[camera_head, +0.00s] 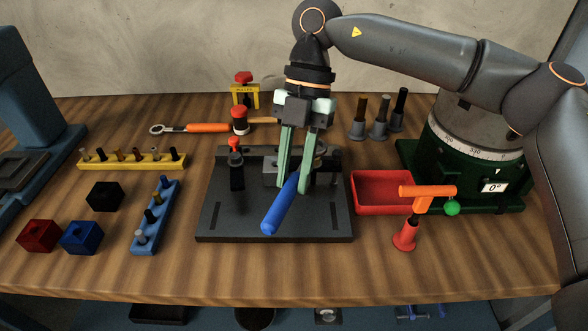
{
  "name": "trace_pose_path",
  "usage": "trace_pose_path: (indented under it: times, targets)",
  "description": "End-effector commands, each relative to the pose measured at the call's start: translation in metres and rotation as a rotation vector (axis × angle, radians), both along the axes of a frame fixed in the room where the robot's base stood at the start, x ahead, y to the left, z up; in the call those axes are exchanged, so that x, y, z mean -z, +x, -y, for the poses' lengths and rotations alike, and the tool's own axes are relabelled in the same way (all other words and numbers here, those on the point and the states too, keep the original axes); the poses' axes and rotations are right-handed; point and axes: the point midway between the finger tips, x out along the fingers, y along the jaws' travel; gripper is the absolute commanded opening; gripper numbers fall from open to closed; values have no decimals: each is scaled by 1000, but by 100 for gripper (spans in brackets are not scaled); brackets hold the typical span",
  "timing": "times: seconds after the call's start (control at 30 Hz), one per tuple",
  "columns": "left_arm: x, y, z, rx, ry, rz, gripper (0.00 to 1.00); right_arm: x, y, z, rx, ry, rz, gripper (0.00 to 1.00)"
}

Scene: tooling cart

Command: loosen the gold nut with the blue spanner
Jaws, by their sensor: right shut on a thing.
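The blue spanner (280,208) slants over the dark fixture plate (220,222), its blue handle end toward the front edge. My right gripper (294,184) points down from above with its pale green fingers shut on the spanner's handle near its far end. The spanner's head is hard to make out among the dark and grey parts behind the fingers. I cannot make out the gold nut; the fingers and the fixture parts may hide it. My left gripper is not in view.
A red clamp (235,146) rises from the plate's left side. A red tray (382,190) and an orange tool on a red stand (405,236) are to the right. Yellow (133,162) and blue (152,225) racks and several blocks lie left. The front wood strip is clear.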

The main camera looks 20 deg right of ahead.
Motion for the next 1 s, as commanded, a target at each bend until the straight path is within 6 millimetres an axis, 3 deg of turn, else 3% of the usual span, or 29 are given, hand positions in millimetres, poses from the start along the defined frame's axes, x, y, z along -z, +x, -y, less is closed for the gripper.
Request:
trace_pose_path:
  times: [1.0]
  targets:
    - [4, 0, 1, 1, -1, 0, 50, 11, 0, 0, 0, 1, 1, 0]
